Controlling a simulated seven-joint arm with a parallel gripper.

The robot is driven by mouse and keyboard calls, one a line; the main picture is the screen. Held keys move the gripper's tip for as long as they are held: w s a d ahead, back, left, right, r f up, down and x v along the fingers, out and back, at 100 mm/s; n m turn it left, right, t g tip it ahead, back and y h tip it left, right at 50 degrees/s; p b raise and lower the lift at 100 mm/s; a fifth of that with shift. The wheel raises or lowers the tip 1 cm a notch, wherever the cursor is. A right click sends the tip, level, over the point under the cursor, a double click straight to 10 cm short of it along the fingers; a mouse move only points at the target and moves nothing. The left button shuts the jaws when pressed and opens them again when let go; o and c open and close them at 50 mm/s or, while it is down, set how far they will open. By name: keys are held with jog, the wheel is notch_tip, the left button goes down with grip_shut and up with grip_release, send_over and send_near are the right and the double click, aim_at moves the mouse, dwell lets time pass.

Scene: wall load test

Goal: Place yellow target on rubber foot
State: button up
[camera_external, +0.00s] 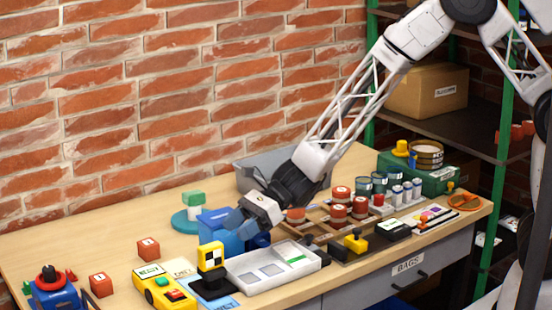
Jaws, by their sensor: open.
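The yellow target (211,256), a block with a black and white checker face, stands upright at the front of the table. A black foot-like base (212,287) is directly below it, and the two appear to touch. My gripper (238,224) is up and to the right of the target, apart from it, pointing down and left near a blue box. It is open, and nothing shows held in it. Its fingertips are small and hard to separate from the blue box behind.
A blue box (222,236) stands behind the target. Jars, a wooden tray and tools crowd the right. A brick wall (150,90) rises behind; the left rear tabletop is clear.

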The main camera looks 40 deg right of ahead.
jog(key=shift+v, duration=2.8)
jog(key=s+d+r+n+h, duration=0.25)
jog(key=d+r+n, duration=0.3)
jog(key=d, duration=0.55)
jog(key=s+d+r+n+h, duration=0.1)
jog(key=s+d+r+n, duration=0.25)
jog(key=d+r, duration=0.45)
jog(key=s+d+r+n+t+h, duration=0.1)
jog(key=s+d+n+h, duration=0.2)
jog(key=d, duration=0.7)
jog(key=s+d+r+n+h, duration=0.1)
jog(key=s+d+n+h, duration=0.2)
jog(key=s+d, duration=0.4)
jog(key=s+d+r+n+t+h, duration=0.1)
jog(key=s+d+h, duration=0.3)
jog(key=d, duration=1.1)
jog(key=shift+s+d+r+n+t, duration=0.2)
jog(key=shift+s+n+t, duration=0.1)
jog(key=shift+s+n, duration=0.55)
jog(key=shift+w, duration=0.1)
